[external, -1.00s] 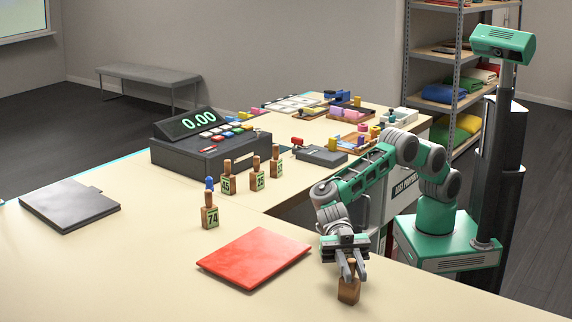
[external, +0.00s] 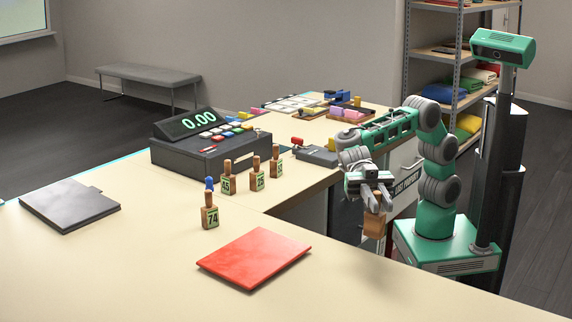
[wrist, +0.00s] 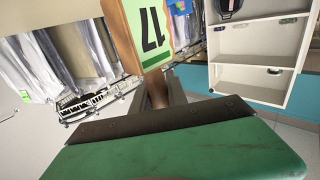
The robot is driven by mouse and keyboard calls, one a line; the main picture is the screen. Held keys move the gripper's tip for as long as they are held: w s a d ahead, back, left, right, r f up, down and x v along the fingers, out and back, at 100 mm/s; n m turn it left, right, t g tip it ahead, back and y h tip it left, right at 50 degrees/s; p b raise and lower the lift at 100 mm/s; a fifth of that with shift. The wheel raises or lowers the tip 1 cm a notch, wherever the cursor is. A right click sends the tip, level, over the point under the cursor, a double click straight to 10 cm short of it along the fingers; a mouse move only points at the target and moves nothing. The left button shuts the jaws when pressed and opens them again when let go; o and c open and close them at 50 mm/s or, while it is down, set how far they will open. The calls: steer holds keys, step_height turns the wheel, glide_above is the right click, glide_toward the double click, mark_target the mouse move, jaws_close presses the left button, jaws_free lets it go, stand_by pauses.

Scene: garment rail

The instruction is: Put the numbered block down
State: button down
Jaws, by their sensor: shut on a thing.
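My gripper (external: 376,198) is shut on the handle of a wooden numbered block (external: 374,226), which hangs upright below the fingers, clear of the counter. In the wrist view the block (wrist: 131,22) shows a green and white label with dark digits, partly cut off by the top edge. My gripper (wrist: 157,88) holds the block's round handle there. The external view does not show the label.
A red folder (external: 255,258) lies on the counter left of my gripper, and a dark folder (external: 70,205) lies far left. The register (external: 208,152) and trays of small items stand farther back. The near right counter is bare. A shelf rack (external: 440,75) stands behind.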

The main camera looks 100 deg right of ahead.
mark_target(383, 213)
steer(key=shift+s+d+r, duration=0.3)
steer(key=shift+s+d, duration=0.15)
steer(key=shift+d, duration=0.1)
steer(key=shift+s+d+r, duration=0.3)
steer(key=shift+s+d, duration=0.1)
steer(key=shift+d, duration=0.15)
steer(key=w+d+r+m+t+h, duration=0.1)
steer(key=w+d+r+m+t, duration=0.2)
steer(key=d, duration=0.4)
steer(key=w+d+r+m+t+p, duration=0.1)
steer(key=w+d+r+t, duration=0.15)
steer(key=w+d, duration=0.35)
steer(key=w+d+r+m+t+h, duration=0.1)
steer(key=w+d+r+t, duration=0.25)
steer(key=d, duration=0.45)
steer(key=w+d+m+t+h+p, duration=0.15)
steer(key=d+m+t+h, duration=0.4)
steer(key=d, duration=1.35)
steer(key=d+f+m+t+h, duration=0.2)
steer(key=d+f+m+h, duration=0.15)
steer(key=d+f, duration=0.4)
steer(key=w+a+f+p, duration=0.1)
steer(key=w+a+f, duration=0.1)
steer(key=w+f, duration=1.2)
steer(key=shift+w+a+n, duration=0.4)
